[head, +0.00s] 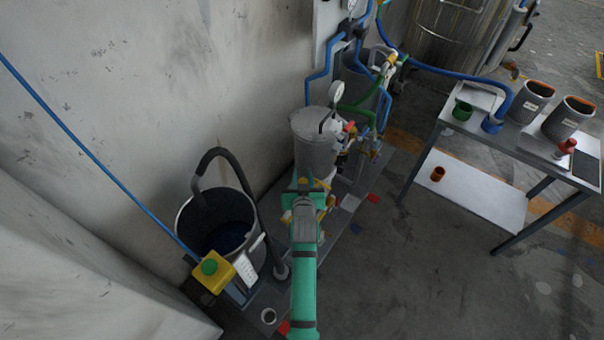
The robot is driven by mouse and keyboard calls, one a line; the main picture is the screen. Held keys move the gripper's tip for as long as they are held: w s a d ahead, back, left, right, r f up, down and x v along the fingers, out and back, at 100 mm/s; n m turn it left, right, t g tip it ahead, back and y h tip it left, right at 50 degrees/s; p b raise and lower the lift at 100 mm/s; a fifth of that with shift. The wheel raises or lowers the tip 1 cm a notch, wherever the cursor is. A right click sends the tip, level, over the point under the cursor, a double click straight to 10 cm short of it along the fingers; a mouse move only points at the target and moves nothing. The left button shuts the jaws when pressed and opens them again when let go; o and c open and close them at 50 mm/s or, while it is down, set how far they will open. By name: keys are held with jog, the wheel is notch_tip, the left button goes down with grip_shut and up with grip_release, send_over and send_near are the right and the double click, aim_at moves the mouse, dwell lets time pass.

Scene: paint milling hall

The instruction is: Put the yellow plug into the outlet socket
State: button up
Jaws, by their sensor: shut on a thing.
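My gripper (306,186) is at the end of my green arm in the middle of the head view, just in front of the grey lidded vessel by the wall. It is shut on a small yellow piece, the yellow plug (317,184), of which only a little shows past the jaws. The outlet socket cannot be made out for sure; my gripper and arm cover part of the area low on the vessel. Whether the plug touches anything there cannot be told.
The grey vessel (316,150) has a gauge, valves and blue pipes close to its right. A dark bucket (185,222) with a black hose stands left, beside a yellow box with a green button (209,268). A metal table (500,135) with cups stands right; floor between is mostly clear.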

jog(key=shift+d, duration=0.25)
jog(key=shift+a, duration=0.1)
dwell(0.3)
notch_tip(320, 180, down, 6)
dwell(3.5)
jog(key=o, duration=1.2)
jog(key=shift+o, duration=0.2)
